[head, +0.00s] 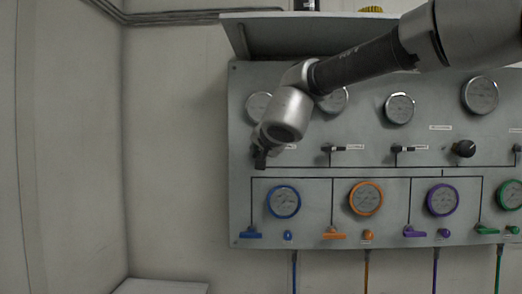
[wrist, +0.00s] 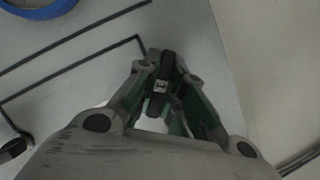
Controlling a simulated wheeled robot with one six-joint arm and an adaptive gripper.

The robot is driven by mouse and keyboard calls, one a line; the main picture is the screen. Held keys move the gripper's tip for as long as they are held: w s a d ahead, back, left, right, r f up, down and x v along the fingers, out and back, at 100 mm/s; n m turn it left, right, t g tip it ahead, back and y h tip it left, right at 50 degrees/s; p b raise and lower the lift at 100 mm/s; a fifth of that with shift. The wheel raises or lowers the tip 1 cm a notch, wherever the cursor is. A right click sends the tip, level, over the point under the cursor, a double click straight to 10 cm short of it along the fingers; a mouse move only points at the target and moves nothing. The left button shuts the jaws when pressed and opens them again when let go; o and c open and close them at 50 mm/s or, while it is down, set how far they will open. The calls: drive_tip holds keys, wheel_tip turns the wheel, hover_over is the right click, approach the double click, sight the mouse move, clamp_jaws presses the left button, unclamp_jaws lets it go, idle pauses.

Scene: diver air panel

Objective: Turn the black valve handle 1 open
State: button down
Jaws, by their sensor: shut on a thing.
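The black valve handle (wrist: 161,78) with a small white label shows in the wrist view, between the fingers of my gripper (wrist: 163,92). My gripper is shut on it, and the handle runs roughly along the fingers there. In the head view my gripper (head: 261,155) is at the left end of the panel's row of black handles, below the leftmost top gauge. There my gripper covers most of the handle, and I cannot tell its exact angle.
The grey panel (head: 300,235) carries other black handles (head: 334,149), (head: 402,149) to the right and a black knob (head: 464,149). Below are blue (head: 283,201), orange (head: 366,198) and purple (head: 443,200) gauges with coloured levers. A hood (head: 262,38) juts out above. Bare wall lies left.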

drive_tip(key=n+h, duration=0.2)
drive_tip(key=n, duration=0.2)
drive_tip(key=shift+g+h, duration=0.3)
drive_tip(key=shift+h, duration=0.1)
idle(0.5)
drive_tip(key=c, duration=1.5)
unclamp_jaws()
drive_tip(key=v, duration=1.2)
